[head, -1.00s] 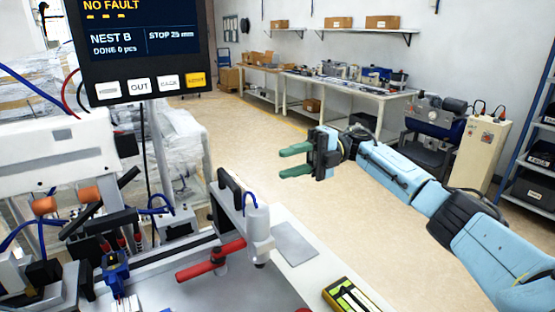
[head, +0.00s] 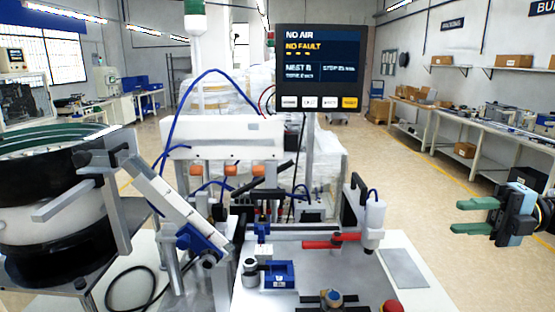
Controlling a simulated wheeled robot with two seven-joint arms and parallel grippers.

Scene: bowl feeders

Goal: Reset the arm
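My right gripper (head: 456,216) shows at the right edge of the head view. Its two green fingers point left, stand apart and have nothing between them. It hangs in free air to the right of the bench, clear of the machine. Most of my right arm is outside the picture. My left gripper and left arm are not in view. On the machine, a red-handled lever (head: 331,241) lies roughly level beside a grey-white upright cylinder (head: 373,222).
A bowl feeder (head: 55,215) with a sloping chute (head: 175,205) stands at the left. A screen (head: 320,67) reads "NO AIR" and "NO FAULT". A blue block (head: 279,274) and a red button (head: 391,306) sit on the bench. Floor around my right gripper is open.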

